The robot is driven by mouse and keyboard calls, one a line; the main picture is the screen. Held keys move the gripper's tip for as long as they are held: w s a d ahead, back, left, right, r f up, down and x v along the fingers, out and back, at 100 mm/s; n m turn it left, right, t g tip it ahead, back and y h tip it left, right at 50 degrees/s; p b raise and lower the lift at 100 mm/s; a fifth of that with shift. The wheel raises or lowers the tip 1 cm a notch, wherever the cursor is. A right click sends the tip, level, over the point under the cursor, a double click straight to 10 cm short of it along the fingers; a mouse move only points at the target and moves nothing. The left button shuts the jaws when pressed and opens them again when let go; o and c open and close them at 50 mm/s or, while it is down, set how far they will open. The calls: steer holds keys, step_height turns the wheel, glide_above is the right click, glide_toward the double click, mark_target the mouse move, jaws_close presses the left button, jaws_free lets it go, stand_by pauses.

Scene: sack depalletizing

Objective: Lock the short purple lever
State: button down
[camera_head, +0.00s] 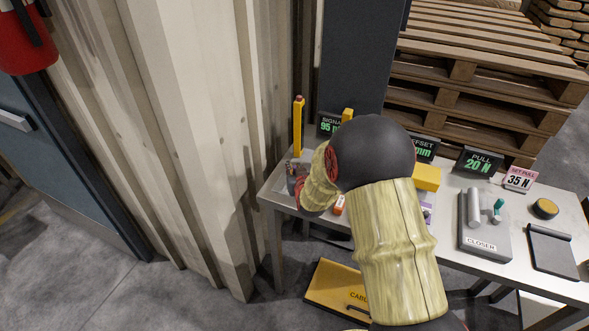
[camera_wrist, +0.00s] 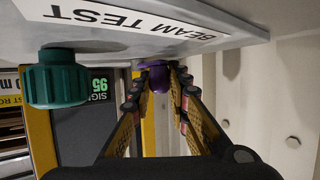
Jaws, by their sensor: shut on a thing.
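The short purple lever (camera_wrist: 159,78) shows in the wrist view, below a grey panel labelled BEAM TEST (camera_wrist: 120,20). My gripper (camera_wrist: 160,84) has its two fingertips closed around it, one on each side. The lever's far end and its mount are partly hidden by the fingers and the panel edge. In the head view my own arm covers much of the table's left part, and I cannot make out this lever there.
A teal knob (camera_wrist: 57,78) sits left of the lever in the wrist view. In the head view the table (camera_head: 462,262) carries a CLOSER unit (camera_head: 480,243), a yellow button (camera_head: 545,208), displays and a yellow post (camera_head: 298,128). A corrugated wall (camera_head: 190,130) stands close on the left.

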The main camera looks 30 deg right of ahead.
steer(key=shift+s+d+n+y, duration=0.15)
steer(key=shift+d+n+y, duration=0.05)
steer(key=shift+n+y, duration=0.35)
steer(key=shift+s+d+r+n+t+y, duration=0.15)
steer(key=shift+n+t+y, duration=0.15)
steer(key=shift+n+y, duration=0.35)
steer(key=c, duration=1.7)
jaws_free()
steer(key=v, duration=1.2)
